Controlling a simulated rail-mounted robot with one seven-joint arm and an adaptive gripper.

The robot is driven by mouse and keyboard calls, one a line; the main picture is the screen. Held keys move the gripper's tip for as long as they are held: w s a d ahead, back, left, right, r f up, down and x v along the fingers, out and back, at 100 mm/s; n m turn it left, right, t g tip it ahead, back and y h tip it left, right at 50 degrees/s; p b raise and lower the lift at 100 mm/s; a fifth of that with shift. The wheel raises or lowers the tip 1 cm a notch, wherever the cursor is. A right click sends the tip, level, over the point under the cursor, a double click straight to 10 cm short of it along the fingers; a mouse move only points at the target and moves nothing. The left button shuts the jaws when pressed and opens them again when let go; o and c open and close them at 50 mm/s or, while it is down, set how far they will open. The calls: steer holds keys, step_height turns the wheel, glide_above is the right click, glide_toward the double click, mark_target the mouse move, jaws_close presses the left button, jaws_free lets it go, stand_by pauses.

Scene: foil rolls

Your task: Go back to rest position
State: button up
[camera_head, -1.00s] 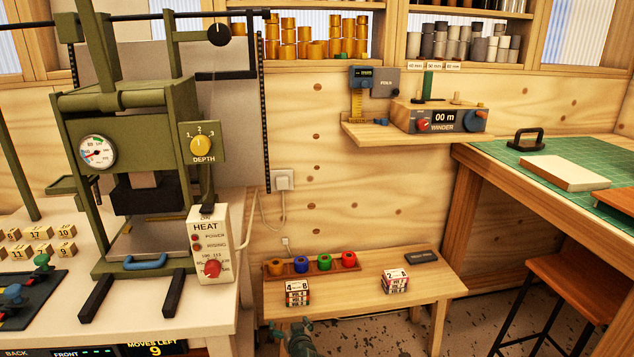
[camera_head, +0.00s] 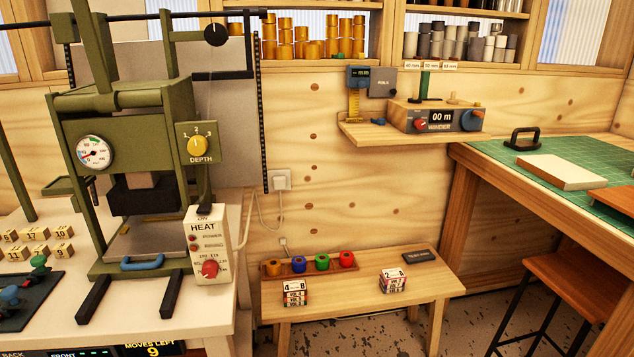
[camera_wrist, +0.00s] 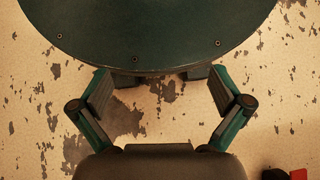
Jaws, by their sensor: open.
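My gripper (camera_wrist: 168,92) shows in the wrist view with its two fingers spread wide apart. Nothing is between them. It points down over the speckled floor (camera_wrist: 275,75), and a dark green round-edged surface (camera_wrist: 150,25) lies at the top of that view. In the head view neither my gripper nor my arm shows.
A low wooden bench (camera_head: 345,293) carries a rack of coloured rolls (camera_head: 310,265), two small box stacks (camera_head: 295,292) (camera_head: 393,280) and a dark flat block (camera_head: 422,256). A green press (camera_head: 130,150) stands left. A green-topped workbench (camera_head: 520,160) and stool (camera_head: 580,280) stand right.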

steer(key=s+d+m+g, duration=0.1)
steer(key=s+d+g, duration=0.15)
steer(key=s, duration=0.55)
steer(key=w+r+t+p, duration=0.2)
steer(key=r+p, duration=0.5)
steer(key=p, duration=0.4)
steer(key=w+r+t+p, duration=0.2)
steer(key=w+r+p, duration=0.2)
steer(key=r+p, duration=0.4)
steer(key=p, duration=0.3)
steer(key=shift+w+d+r+t, duration=0.2)
steer(key=shift+d+r+t, duration=0.1)
steer(key=shift+d+t, duration=0.05)
